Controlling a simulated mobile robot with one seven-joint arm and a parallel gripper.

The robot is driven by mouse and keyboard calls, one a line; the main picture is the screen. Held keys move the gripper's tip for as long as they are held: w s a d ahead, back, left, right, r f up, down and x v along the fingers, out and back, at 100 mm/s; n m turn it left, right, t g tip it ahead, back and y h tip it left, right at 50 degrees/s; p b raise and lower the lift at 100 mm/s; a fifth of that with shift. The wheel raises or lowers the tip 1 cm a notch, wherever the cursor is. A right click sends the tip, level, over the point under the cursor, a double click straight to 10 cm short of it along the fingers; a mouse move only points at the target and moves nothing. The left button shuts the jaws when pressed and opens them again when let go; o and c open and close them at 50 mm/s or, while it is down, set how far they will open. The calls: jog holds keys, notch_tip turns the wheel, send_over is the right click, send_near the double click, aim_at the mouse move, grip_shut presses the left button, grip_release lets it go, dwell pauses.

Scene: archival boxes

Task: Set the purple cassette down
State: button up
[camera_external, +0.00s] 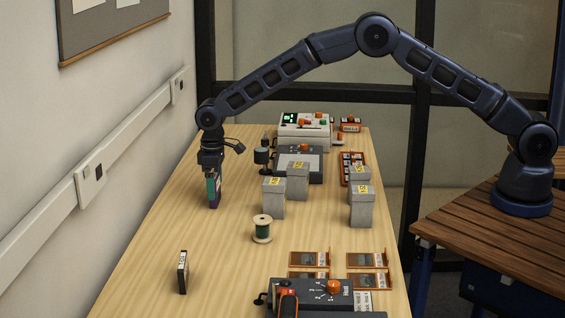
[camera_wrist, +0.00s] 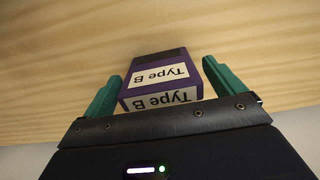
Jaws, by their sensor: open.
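The purple cassette (camera_wrist: 158,80) has white "Type B" labels and stands on the wooden table in the wrist view, between the two green fingers of my gripper (camera_wrist: 160,85). Gaps show between the cassette and both fingers, so the fingers are apart from it. In the external view my gripper (camera_external: 214,188) points down at the left side of the table. The cassette (camera_external: 213,203) shows there as a purple strip, mostly hidden by the fingers, and appears upright on the tabletop.
A black cassette (camera_external: 183,272) stands upright at the front left of the table (camera_external: 150,245). A thread spool (camera_external: 262,228) is to the right. Grey boxes (camera_external: 273,198) and (camera_external: 361,207) stand behind it. Machines sit at the back and front. Bare wood lies between my gripper and the black cassette.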

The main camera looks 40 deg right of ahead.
notch_tip(320, 180, up, 12)
jog(key=shift+r, duration=0.15)
dwell(0.4)
